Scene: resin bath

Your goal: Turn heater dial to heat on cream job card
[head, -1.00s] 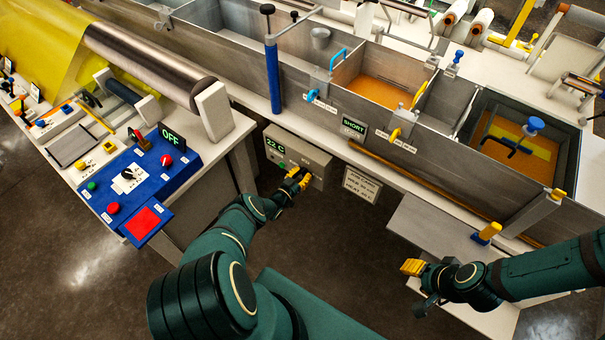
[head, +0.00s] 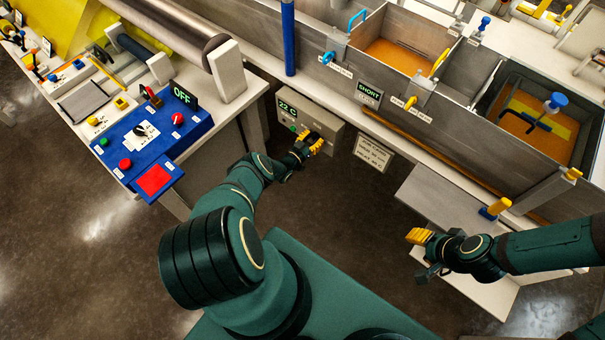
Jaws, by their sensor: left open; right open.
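The grey heater box (head: 322,119) hangs under the trough's front edge and has a green display (head: 288,107) reading 22 C. My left gripper (head: 313,143) is open, its yellow fingertips right at the front face of this box. The heater dial is hidden behind the gripper, so its setting and any contact cannot be told. The cream job card (head: 373,153) is fixed just right of the box; its print is too small to read. My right gripper (head: 418,245) is open and empty over the low white table at the right.
A blue control panel (head: 150,165) with an OFF display stands left of the heater box. A SHORT display (head: 369,89) and yellow and blue valves sit on the trough wall. A white table (head: 440,195) stands below at the right. The floor before the box is clear.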

